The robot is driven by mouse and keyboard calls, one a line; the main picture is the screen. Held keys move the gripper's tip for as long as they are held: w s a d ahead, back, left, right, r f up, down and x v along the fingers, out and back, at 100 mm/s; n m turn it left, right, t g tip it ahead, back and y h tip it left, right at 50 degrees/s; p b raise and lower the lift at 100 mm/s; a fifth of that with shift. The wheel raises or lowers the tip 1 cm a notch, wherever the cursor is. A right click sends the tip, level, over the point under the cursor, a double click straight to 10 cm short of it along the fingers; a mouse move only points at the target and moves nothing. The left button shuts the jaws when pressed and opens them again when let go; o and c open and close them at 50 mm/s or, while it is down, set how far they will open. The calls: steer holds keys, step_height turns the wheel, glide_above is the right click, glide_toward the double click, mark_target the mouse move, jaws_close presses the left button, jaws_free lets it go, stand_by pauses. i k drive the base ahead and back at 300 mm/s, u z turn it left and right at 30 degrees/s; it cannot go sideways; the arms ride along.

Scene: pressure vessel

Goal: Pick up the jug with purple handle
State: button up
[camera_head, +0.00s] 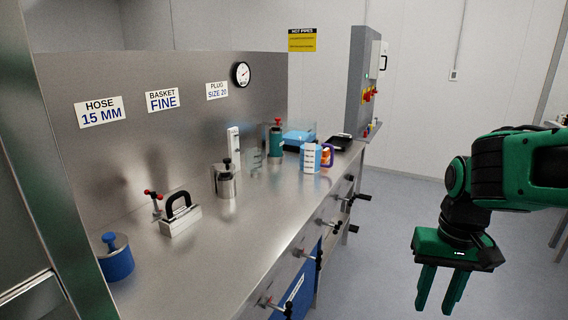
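The jug (311,158) stands upright toward the far end of the steel counter (262,225). It looks white and light blue with dark markings, and its purple handle (328,155) faces right. Something orange shows just behind it, partly hidden. My gripper (437,305) hangs at the right over the floor, clear of the counter and well apart from the jug. Its two green fingers point down with a gap between them, and nothing is held.
Near the jug stand a clear beaker (256,160), a green canister (275,142) with a red top and a blue box (298,138). A steel pot (226,181) and a black-handled block (181,216) stand nearer. Valve handles (318,259) stick out from the counter front.

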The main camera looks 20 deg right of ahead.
mark_target(311, 147)
steer(key=k, duration=0.5)
steer(key=z, duration=0.75)
steer(key=i, duration=2.15)
steer(key=u, duration=0.45)
